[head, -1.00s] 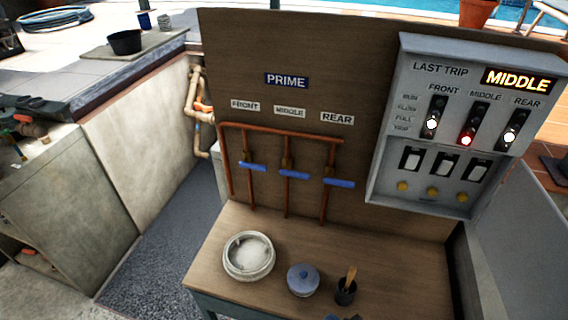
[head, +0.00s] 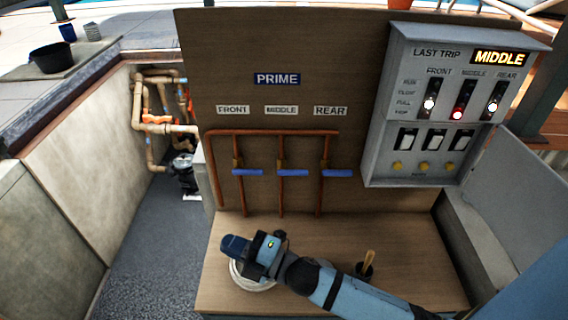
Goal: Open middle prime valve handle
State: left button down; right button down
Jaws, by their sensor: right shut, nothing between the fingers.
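The middle prime valve handle (head: 293,172) is a blue bar on a copper pipe under the MIDDLE label (head: 281,110). It lies horizontal across its vertical pipe. The front handle (head: 247,172) and rear handle (head: 337,173) beside it are also blue and horizontal. My right gripper (head: 230,245) is shut and empty, in front of and below the handles, over the white round dish on the bench. It is apart from the valves. My left gripper is out of view.
The wooden bench (head: 420,260) holds the white dish (head: 250,285), partly hidden by my gripper, and a dark cup with a wooden handle (head: 366,268). A grey control box (head: 440,110) juts out right of the valves. The board before the handles is clear.

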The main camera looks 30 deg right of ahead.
jog(key=s+a+r+n+g+y, duration=0.1)
jog(key=a+r+n+g+y, duration=0.15)
jog(key=n+g, duration=0.6)
jog(key=a+r+n+g+y, duration=0.2)
jog(key=r+n+g+y, duration=0.15)
jog(key=n, duration=0.95)
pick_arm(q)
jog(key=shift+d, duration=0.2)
pick_arm(e)
jog(key=w+d+r+n+h, duration=0.1)
jog(key=w+d+n+h, duration=0.3)
jog(key=d+n+h, duration=0.3)
jog(key=w+d+r+n+h, duration=0.2)
jog(key=w+d+n+h, duration=0.2)
jog(key=d+n+h, duration=0.3)
jog(key=w+d+r+n+h, duration=0.1)
jog(key=w+d+n+h, duration=0.2)
jog(key=d, duration=1.2)
jog(key=n+h, duration=0.3)
jog(key=n, duration=0.1)
jog(key=shift+w+r+g+h, duration=0.15)
jog(key=shift+w+g+h, duration=0.15)
jog(key=shift+w+h, duration=0.1)
